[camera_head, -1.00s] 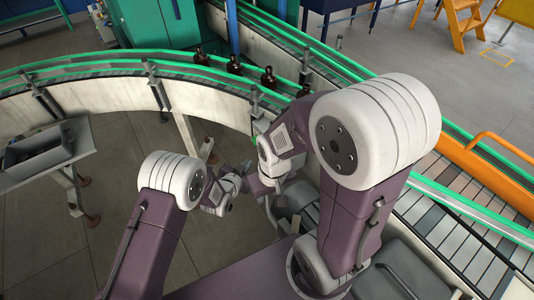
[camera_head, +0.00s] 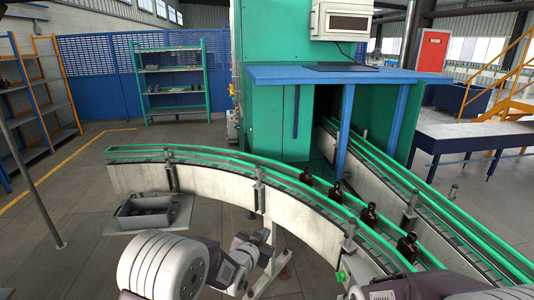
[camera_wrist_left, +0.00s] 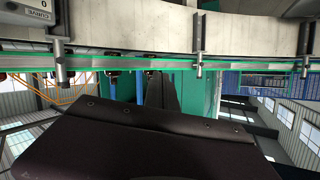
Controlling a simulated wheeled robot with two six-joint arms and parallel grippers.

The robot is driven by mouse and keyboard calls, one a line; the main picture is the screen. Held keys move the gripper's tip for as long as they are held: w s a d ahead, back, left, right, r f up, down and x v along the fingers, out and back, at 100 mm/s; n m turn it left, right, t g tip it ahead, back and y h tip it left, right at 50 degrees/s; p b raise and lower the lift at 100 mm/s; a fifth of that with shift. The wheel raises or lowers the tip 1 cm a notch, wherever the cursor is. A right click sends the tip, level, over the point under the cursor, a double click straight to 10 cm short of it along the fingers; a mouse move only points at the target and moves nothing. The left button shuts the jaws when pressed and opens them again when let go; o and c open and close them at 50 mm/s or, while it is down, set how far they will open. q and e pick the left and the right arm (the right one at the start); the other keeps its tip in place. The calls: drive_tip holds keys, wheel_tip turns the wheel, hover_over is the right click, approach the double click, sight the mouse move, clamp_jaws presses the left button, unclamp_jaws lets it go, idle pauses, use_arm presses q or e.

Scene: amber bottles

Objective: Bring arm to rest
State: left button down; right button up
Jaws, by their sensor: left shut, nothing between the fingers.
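My left arm comes in low from the left in the head view. Its gripper (camera_head: 270,262) hangs in front of the curved conveyor's white side wall, shut and empty. In the left wrist view a large dark part of my own arm fills the lower half, and the fingertips cannot be made out. My right arm shows only as pale and purple parts along the bottom right edge of the head view. Its gripper is out of view.
A curved conveyor (camera_head: 200,150) with green rails carries several amber bottles (camera_head: 368,214). A grey tray (camera_head: 150,214) stands on the left. A green machine (camera_head: 270,110) with a blue top is behind. Open floor lies at left.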

use_arm(q)
drive_tip(key=s+a+r+n+g+y, duration=0.1)
drive_tip(key=s+a+n+y, duration=0.1)
drive_tip(key=s+a, duration=0.35)
drive_tip(key=s+a+n+g+y, duration=0.1)
drive_tip(key=s+a+n+y, duration=0.1)
drive_tip(key=a, duration=0.7)
drive_tip(key=s+a+f+n+g, duration=0.1)
drive_tip(key=s+f+g, duration=0.3)
drive_tip(key=s, duration=0.8)
drive_tip(key=s+a+f+n+g, duration=0.2)
drive_tip(key=s+f+g, duration=0.3)
drive_tip(key=s, duration=0.6)
drive_tip(key=shift+s+a+f+g+y, duration=0.15)
drive_tip(key=shift+s+a+g+y, duration=0.15)
drive_tip(key=shift+s+g+y, duration=0.15)
drive_tip(key=shift+w, duration=0.1)
